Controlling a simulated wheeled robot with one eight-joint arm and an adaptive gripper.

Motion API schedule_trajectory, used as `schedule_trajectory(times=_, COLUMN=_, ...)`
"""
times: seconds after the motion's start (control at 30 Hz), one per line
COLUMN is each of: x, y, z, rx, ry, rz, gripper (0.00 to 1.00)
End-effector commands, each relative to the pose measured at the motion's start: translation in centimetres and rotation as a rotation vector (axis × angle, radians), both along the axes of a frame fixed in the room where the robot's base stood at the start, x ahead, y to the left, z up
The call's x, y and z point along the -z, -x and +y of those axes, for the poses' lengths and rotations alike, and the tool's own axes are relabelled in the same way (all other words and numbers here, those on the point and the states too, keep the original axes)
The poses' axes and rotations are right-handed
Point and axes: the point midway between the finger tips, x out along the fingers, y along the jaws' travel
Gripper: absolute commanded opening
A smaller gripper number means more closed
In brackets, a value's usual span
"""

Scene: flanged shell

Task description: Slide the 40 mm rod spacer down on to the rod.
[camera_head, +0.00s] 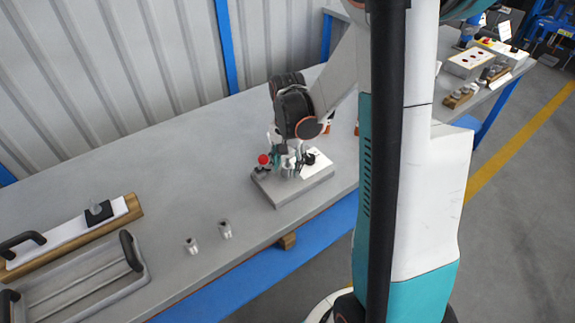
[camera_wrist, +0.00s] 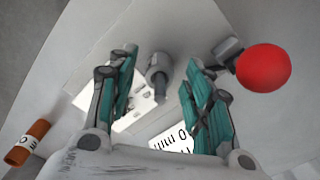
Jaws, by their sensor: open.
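My gripper (camera_head: 286,158) is over a grey fixture plate (camera_head: 290,194) on the bench. In the wrist view its teal fingers (camera_wrist: 161,68) are spread, with gaps on both sides of an upright grey cylinder. The sleeve appears to be around the rod. How far down it sits is hidden by the viewing angle. The fingers appear not to touch it.
A red clamp knob (camera_wrist: 264,68) stands close to the right finger. Two small metal cylinders (camera_head: 192,245) (camera_head: 225,229) stand on the bench beside a handled tray (camera_head: 75,285).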

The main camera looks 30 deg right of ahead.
Motion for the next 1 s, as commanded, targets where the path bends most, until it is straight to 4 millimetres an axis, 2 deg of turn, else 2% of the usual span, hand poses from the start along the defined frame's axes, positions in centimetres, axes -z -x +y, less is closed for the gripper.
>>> schedule_trajectory(times=0.3, x=-6.0, y=0.1, z=0.0, rx=0.000, ry=0.000, rz=0.000, gripper=0.46)
schedule_trajectory(times=0.5, x=-9.2, y=0.0, z=0.0, rx=0.000, ry=0.000, rz=0.000, gripper=0.46)
schedule_trajectory(times=0.7, x=-10.7, y=0.0, z=0.0, rx=0.000, ry=0.000, rz=0.000, gripper=0.46)
schedule_trajectory(times=1.0, x=-10.9, y=0.0, z=0.0, rx=0.000, ry=0.000, rz=0.000, gripper=0.46)
